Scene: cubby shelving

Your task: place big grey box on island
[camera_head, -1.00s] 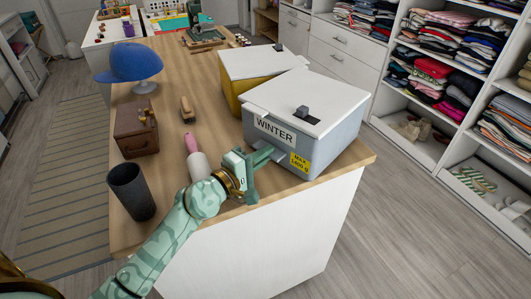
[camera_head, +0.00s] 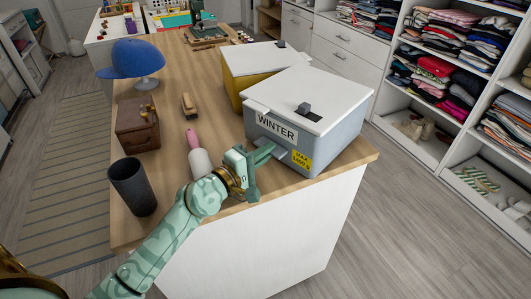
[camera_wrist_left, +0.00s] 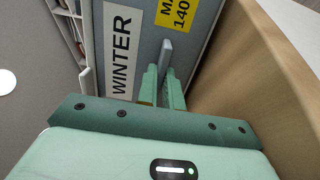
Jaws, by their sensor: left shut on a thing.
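The big grey box (camera_head: 330,147) has a white lid, a WINTER label and a yellow weight sticker. It sits at the near right corner of the island's wooden top (camera_head: 225,197). My left gripper (camera_head: 263,156) is at the box's near face, below the WINTER label. In the left wrist view, my left gripper (camera_wrist_left: 163,85) is shut on the grey handle (camera_wrist_left: 166,57) that sticks out from the box face (camera_wrist_left: 148,22). The box's underside is hidden. My right gripper is not in view.
A yellow box with a white lid (camera_head: 232,92) stands close behind the grey box. A dark cup (camera_head: 132,187), pink-handled roller (camera_head: 197,153), brush (camera_head: 188,104), brown case (camera_head: 137,126) and blue cap (camera_head: 132,58) stand left. Clothes shelves (camera_head: 462,140) line the right, across open floor.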

